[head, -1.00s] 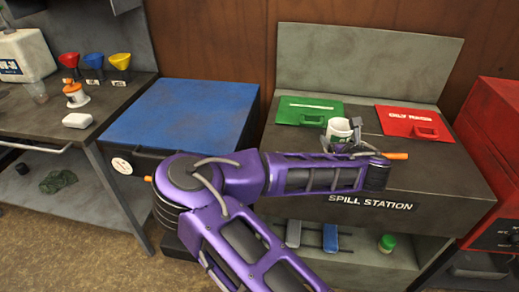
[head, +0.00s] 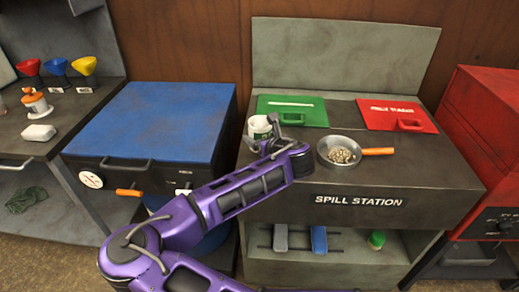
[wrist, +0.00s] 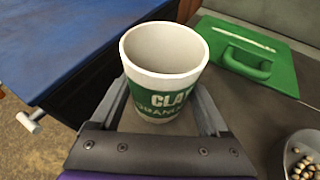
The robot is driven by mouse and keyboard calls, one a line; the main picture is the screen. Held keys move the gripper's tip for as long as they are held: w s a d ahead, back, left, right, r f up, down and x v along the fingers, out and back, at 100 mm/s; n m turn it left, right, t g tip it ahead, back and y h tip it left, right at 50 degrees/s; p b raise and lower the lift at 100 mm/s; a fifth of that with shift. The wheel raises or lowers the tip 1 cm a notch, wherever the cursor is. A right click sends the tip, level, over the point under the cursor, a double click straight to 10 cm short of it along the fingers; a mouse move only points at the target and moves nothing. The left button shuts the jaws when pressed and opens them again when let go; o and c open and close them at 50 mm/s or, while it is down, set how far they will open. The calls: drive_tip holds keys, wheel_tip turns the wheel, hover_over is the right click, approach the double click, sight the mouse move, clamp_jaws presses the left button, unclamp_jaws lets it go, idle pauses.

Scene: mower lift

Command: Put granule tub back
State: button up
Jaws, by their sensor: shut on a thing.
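The granule tub (head: 261,128) is a white open-topped cup with a green label that reads "CLAY" in the wrist view (wrist: 165,65). My gripper (wrist: 163,110) is shut on it, one finger on each side, and the tub is upright. In the head view my gripper (head: 274,133) holds it over the left end of the spill station top (head: 400,175). I cannot tell whether its base touches the surface. The tub's inside looks empty in the wrist view.
A pan (head: 331,143) of granules with an orange handle stands right of my gripper. Green (head: 290,110) and red (head: 396,114) lids lie behind. A blue-topped cabinet (head: 160,125) is at left.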

drive_tip(key=shift+f+b, duration=0.45)
drive_tip(key=shift+f, duration=1.35)
drive_tip(key=shift+f, duration=0.1)
drive_tip(key=o, duration=1.3)
drive_tip(key=shift+c, duration=0.2)
drive_tip(key=shift+r, duration=0.2)
drive_tip(key=p+v, duration=0.2)
drive_tip(key=v, duration=1)
drive_tip(key=shift+f, duration=0.15)
